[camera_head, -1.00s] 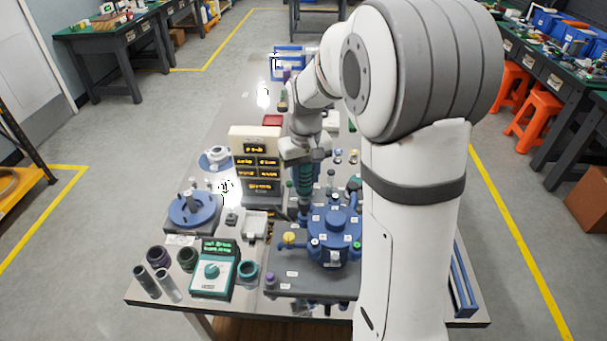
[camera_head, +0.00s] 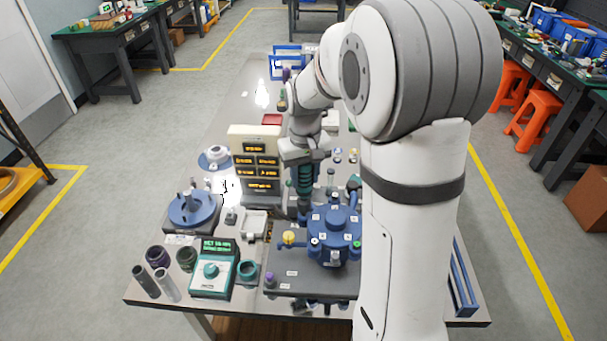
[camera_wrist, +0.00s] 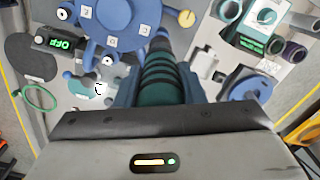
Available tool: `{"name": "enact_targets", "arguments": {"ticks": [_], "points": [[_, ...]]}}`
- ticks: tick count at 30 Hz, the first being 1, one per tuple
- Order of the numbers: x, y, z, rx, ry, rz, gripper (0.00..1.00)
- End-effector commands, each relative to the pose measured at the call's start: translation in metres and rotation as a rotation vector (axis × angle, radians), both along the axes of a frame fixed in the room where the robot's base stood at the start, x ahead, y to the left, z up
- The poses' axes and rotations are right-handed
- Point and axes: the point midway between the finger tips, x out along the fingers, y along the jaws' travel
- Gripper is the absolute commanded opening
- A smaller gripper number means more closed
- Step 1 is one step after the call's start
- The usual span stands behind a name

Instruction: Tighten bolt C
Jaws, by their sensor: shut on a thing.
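My gripper (camera_wrist: 160,88) is shut on a teal and black ribbed tool (camera_wrist: 158,72), which points away from the wrist toward the blue flanged fixture (camera_wrist: 112,20). In the head view my gripper (camera_head: 304,168) holds the tool (camera_head: 305,182) upright behind the blue fixture (camera_head: 333,222). The fixture has a round body, a central knob and several lobes with small white labels around its rim. The labels are too small to read, so I cannot tell which lobe is bolt C. The tool's tip is hidden, and I cannot tell whether it touches a bolt.
The fixture stands on a grey base plate (camera_head: 300,286). A teal device with a dial (camera_head: 211,270), a blue round stand (camera_head: 191,209) and dark cylinders (camera_head: 146,281) are to the left. A panel of lit displays (camera_head: 261,165) stands close left of the tool.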

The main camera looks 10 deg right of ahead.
Motion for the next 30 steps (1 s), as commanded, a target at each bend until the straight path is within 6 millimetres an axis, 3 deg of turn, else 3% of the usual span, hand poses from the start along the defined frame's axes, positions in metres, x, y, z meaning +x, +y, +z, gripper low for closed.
{"name": "enact_targets", "arguments": {"ticks": [30], "points": [[0.0,0.001,-0.014,0.0,-0.001,0.002,0.08]]}}
